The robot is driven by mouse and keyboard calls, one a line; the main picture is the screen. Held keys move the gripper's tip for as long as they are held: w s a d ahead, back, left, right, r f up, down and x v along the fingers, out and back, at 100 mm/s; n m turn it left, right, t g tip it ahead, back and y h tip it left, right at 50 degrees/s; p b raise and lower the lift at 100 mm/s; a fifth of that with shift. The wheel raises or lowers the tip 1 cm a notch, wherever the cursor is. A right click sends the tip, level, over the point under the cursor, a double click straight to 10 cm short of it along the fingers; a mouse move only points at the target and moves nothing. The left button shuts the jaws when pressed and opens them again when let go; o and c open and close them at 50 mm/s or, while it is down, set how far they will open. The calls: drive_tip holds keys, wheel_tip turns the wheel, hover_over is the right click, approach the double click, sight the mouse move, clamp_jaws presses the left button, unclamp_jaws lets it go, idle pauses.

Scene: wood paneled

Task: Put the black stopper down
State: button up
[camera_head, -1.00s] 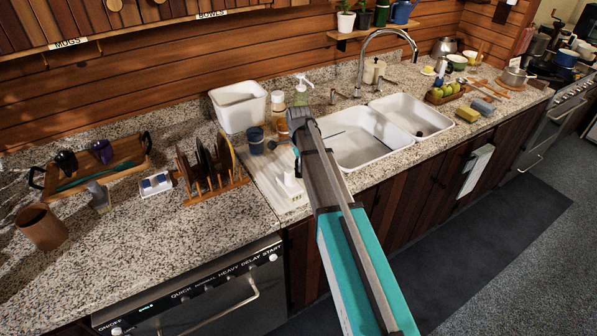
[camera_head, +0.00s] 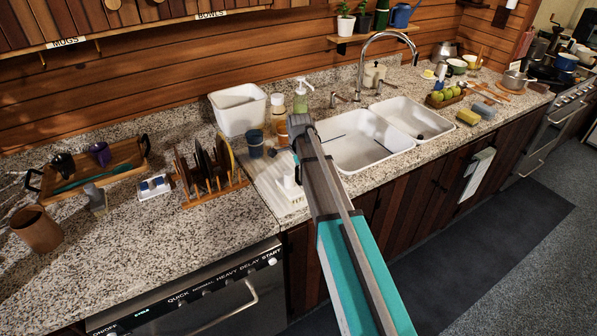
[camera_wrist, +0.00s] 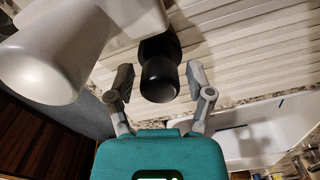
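A black stopper (camera_wrist: 160,80) shows in the wrist view between the two fingers of my gripper (camera_wrist: 161,82). The fingers are apart, with a narrow gap on each side of the stopper, so my gripper looks open around it. The stopper appears to be over or on the white ribbed drainboard (camera_wrist: 240,62); whether it touches is hard to tell. In the head view my arm reaches over the drainboard (camera_head: 268,188), left of the sink (camera_head: 345,165).
White rounded objects (camera_wrist: 45,55) stand close beside the stopper in the wrist view. A blue cup (camera_head: 255,145), bottles (camera_head: 300,100) and a white tub (camera_head: 238,112) stand behind my arm. A plate rack (camera_head: 212,185) is to the left.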

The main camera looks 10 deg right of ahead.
drive_tip(key=shift+r, duration=0.15)
idle(0.3)
wheel_tip(320, 180, up, 12)
drive_tip(key=p, duration=1.2)
idle(0.6)
drive_tip(key=s+a+n, duration=0.1)
drive_tip(key=s+n, duration=1.7)
drive_tip(key=s, duration=0.6)
drive_tip(key=shift+s+a, duration=0.2)
drive_tip(key=shift+s, duration=0.1)
